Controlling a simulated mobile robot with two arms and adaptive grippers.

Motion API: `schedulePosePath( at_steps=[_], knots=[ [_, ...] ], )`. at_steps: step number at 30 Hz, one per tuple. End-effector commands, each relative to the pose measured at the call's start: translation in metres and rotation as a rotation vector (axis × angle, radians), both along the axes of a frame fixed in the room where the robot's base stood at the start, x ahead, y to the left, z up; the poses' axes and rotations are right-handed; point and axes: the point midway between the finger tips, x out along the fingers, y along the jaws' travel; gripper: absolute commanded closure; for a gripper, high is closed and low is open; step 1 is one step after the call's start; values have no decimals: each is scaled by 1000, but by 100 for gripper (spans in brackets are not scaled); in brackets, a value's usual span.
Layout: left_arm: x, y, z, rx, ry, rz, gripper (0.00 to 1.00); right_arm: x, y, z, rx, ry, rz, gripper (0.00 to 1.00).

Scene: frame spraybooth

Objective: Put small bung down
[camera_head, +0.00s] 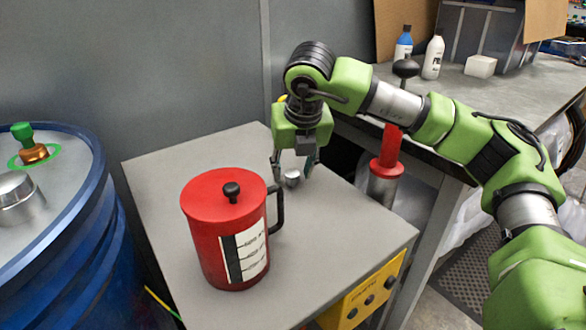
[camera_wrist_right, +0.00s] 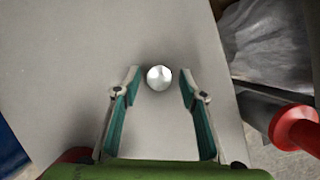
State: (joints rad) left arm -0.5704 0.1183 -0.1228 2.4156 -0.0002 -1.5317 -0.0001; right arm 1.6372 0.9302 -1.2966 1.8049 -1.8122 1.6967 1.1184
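The small bung (camera_head: 292,178) is a silvery round piece. It stands on the grey table top (camera_head: 330,215), behind and to the right of the red jug. My right gripper (camera_head: 294,168) points down just over it. In the right wrist view the bung (camera_wrist_right: 159,77) lies between and slightly beyond the fingertips. The fingers (camera_wrist_right: 158,82) are spread with a gap on both sides of the bung, so the gripper is open and empty. My left gripper is in neither view.
A red lidded jug (camera_head: 222,225) with a black handle stands close to my right gripper. A blue drum (camera_head: 75,240) is at the left. A red and grey cylinder (camera_head: 387,160) stands beside the table at the right. The table's front right is clear. A bench (camera_head: 440,95) with bottles is behind.

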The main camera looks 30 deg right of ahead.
Motion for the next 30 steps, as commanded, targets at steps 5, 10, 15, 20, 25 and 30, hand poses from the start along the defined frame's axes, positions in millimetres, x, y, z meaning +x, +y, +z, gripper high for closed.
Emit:
schedulePosePath(
  at_steps=[5, 10, 15, 20, 25, 30],
  knots=[
    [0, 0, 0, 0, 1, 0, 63, 0, 0, 0, 0, 0, 0, 61],
    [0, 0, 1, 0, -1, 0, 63, 0, 0, 2, 0, 0, 0, 61],
    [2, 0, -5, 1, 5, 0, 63, -5, 2, 19, 1, -2, 1, 61],
    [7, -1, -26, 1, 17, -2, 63, -18, 5, 52, 1, -3, 1, 61],
    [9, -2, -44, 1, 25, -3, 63, -32, 8, 85, 0, -2, 1, 61],
    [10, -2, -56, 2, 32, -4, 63, -41, 11, 106, 0, -1, 1, 61]
  ],
)
